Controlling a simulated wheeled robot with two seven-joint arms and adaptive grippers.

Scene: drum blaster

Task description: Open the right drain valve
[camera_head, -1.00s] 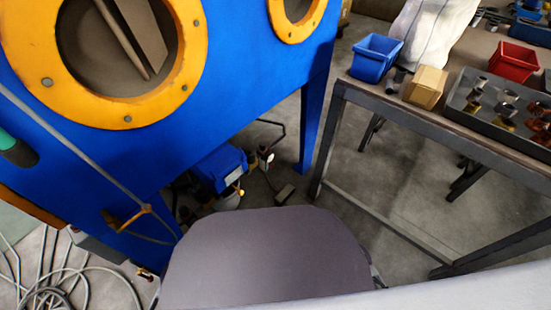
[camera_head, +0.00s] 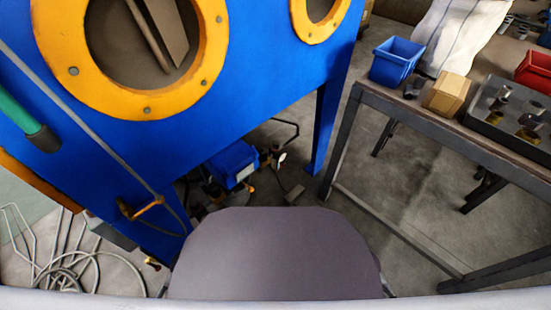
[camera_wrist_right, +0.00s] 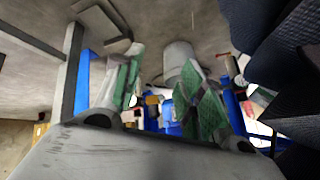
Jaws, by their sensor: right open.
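The blue blast cabinet (camera_head: 270,95) with orange-rimmed ports fills the upper left of the head view. Beneath it sits a small blue box (camera_head: 232,163) with small pipe fittings (camera_head: 272,157) beside it. A yellow-handled fitting (camera_head: 148,207) sits on the cabinet's lower left edge. I cannot tell which fitting is the right drain valve. My right gripper (camera_wrist_right: 163,95) shows in the right wrist view, open, with its green-padded fingers apart. Small blurred blue, white and orange parts (camera_wrist_right: 153,101) show beyond and between the fingers; contact is not visible. My left gripper is out of view.
A metal-legged workbench (camera_head: 430,115) stands at right with a blue bin (camera_head: 397,60), a cardboard box (camera_head: 447,93) and a tray of metal parts (camera_head: 505,118). Coiled hoses (camera_head: 75,265) lie on the floor at lower left. Floor between cabinet and bench is mostly clear.

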